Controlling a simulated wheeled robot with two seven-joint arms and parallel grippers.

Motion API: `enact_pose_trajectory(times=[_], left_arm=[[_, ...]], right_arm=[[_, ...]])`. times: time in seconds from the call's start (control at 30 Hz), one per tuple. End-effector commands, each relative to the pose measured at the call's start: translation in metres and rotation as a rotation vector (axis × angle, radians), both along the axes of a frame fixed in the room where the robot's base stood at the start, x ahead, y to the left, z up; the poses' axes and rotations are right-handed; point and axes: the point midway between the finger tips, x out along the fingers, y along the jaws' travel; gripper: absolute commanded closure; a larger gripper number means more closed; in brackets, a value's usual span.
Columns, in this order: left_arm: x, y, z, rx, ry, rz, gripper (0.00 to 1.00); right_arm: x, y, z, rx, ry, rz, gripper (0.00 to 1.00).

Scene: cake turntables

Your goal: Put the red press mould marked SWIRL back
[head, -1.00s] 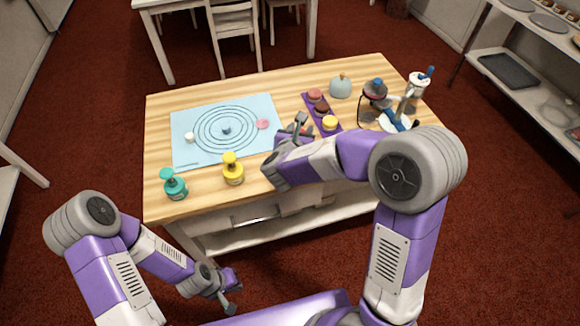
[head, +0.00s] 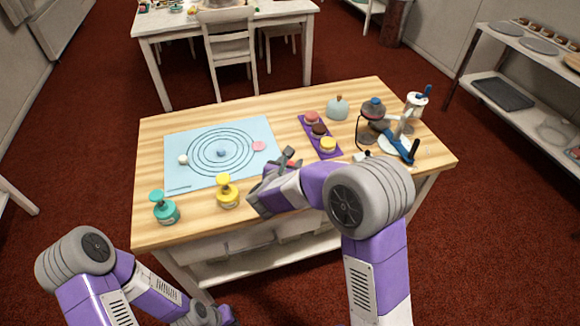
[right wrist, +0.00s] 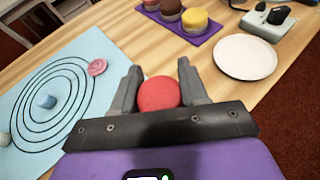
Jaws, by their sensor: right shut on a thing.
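The red press mould (right wrist: 158,94) shows as a red rounded top between the fingers of my right gripper (right wrist: 160,88) in the right wrist view. The gripper is shut on it. In the head view my right gripper (head: 289,157) is over the table's front half, right of the blue mat, and only a bit of red shows there. The SWIRL marking is not visible. My left gripper (head: 228,316) is at the bottom edge of the head view, with its fingers cut off.
The blue mat (head: 180,150) bears printed rings and a pink disc (head: 259,146). A purple tray (head: 305,126) holds three round pieces. A white plate (right wrist: 245,57) lies to the right. Bare wood lies around the gripper.

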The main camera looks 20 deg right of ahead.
Motion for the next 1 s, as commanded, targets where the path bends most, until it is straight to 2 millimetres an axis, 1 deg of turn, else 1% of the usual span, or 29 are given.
enact_pose_trajectory(times=[0.23,0.33,0.37,0.5,0.53,0.87,1.0], left_arm=[[0.000,0.000,0.000,0.000,0.000,0.000,1.00],[0.000,0.000,-0.003,0.000,0.000,0.000,1.00],[0.000,0.000,-0.003,0.000,0.000,0.000,1.00],[0.000,0.000,-0.002,0.000,0.000,0.000,1.00],[0.000,0.000,-0.002,0.000,0.000,0.000,1.00],[0.000,0.000,0.001,0.000,0.000,0.000,1.00],[0.000,0.000,0.005,0.000,0.000,0.000,1.00]], right_arm=[[0.000,0.000,0.001,0.000,-0.002,0.000,1.00],[0.000,0.000,-0.002,0.000,-0.002,0.000,1.00],[0.000,0.000,-0.003,0.000,-0.001,0.001,0.55],[0.000,0.000,-0.002,0.000,-0.001,0.001,0.34],[0.000,0.000,-0.002,0.000,-0.001,0.001,0.31],[0.000,0.000,0.001,0.000,-0.001,0.001,0.31],[-0.013,0.010,0.008,0.001,-0.001,0.006,0.31]])
